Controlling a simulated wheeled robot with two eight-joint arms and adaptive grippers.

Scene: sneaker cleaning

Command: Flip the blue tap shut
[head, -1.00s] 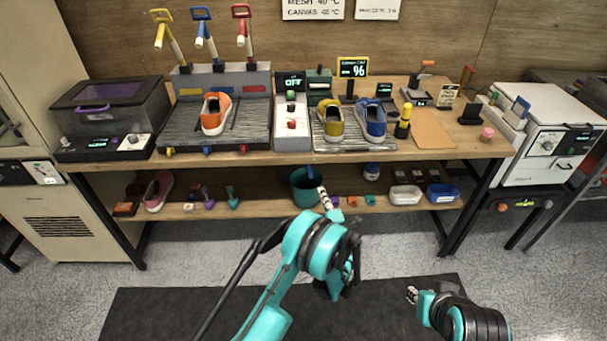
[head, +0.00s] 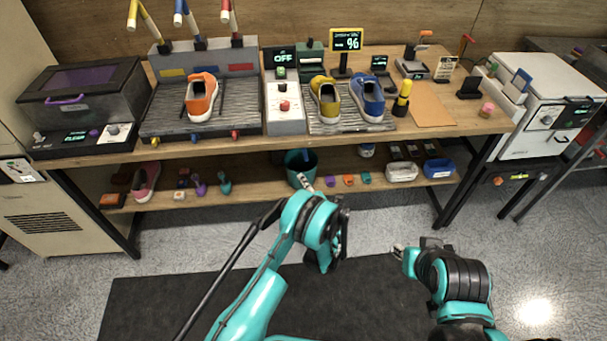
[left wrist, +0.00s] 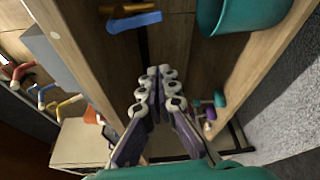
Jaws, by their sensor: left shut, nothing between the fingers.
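The blue tap (head: 207,138) is a small lever on the front edge of the dark ribbed tray, between a yellow tap (head: 155,141) and a red tap (head: 235,135). My left gripper (head: 305,178) is shut and empty, in front of the teal bucket, below and to the right of the tap. Its closed fingers fill the middle of the left wrist view (left wrist: 157,85). My right gripper (head: 399,250) hangs low, away from the table.
An orange shoe (head: 201,97) stands on the ribbed tray (head: 165,115). A white control box (head: 284,118) stands right of it. The lower shelf (head: 265,192) holds the bucket (head: 300,168), brushes and small bins. The table's front edge lies above my left fingers.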

